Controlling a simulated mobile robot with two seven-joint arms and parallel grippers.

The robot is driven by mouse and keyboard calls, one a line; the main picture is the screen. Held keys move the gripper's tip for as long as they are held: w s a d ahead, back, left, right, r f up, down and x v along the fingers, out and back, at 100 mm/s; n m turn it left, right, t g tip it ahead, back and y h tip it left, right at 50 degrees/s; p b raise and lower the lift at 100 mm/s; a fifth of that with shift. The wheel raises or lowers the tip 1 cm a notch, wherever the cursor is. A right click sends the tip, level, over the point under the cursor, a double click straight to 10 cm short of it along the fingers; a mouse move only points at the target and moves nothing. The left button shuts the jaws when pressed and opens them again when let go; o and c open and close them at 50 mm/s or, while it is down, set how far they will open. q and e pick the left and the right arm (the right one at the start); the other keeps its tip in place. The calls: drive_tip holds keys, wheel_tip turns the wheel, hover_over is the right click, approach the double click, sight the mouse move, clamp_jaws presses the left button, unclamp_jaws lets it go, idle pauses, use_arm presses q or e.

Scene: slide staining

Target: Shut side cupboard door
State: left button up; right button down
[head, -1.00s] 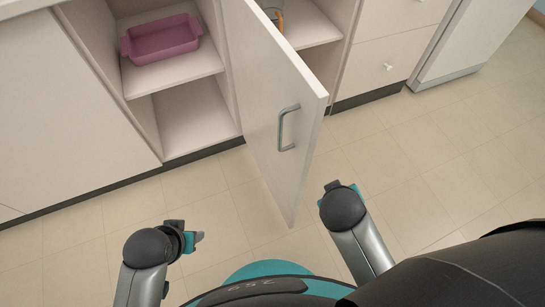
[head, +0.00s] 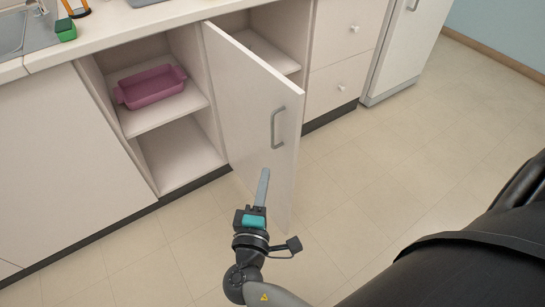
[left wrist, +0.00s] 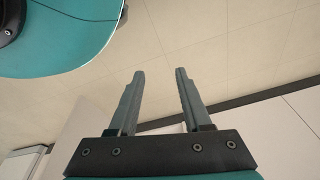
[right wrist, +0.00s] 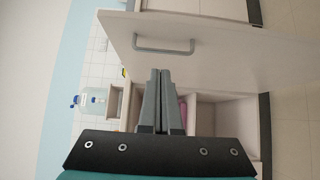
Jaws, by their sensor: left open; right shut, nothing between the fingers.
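The side cupboard door (head: 250,95) is a pale panel standing wide open, jutting out from the counter. It carries a grey bar handle (head: 278,128). My right gripper (head: 265,172) is shut and empty, its fingers pointing up in front of the door, below the handle. I cannot tell whether they touch it. In the right wrist view the handle (right wrist: 163,48) shows beyond the shut fingertips (right wrist: 158,72). My left gripper (left wrist: 154,72) is open and empty in its wrist view, above the floor, and out of the head view.
The open cupboard (head: 176,154) holds a pink dish (head: 151,87) on its shelf. Drawers (head: 337,88) and a white appliance (head: 405,45) stand to the right. A green item (head: 66,30) is on the counter. The floor at right is clear.

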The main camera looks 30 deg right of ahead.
drive_tip(key=b, duration=0.1)
approach(288, 129)
drive_tip(key=w, duration=0.5)
drive_tip(key=d, duration=0.2)
drive_tip(key=shift+s+d, duration=0.1)
drive_tip(key=shift+d, duration=0.3)
use_arm(q)
drive_tip(key=r, duration=0.1)
drive_tip(key=w+d+r, duration=0.1)
drive_tip(key=shift+w+d+r, duration=0.15)
drive_tip(key=shift+r, duration=0.15)
use_arm(e)
drive_tip(key=shift+d, duration=0.35)
drive_tip(key=shift+d, duration=0.1)
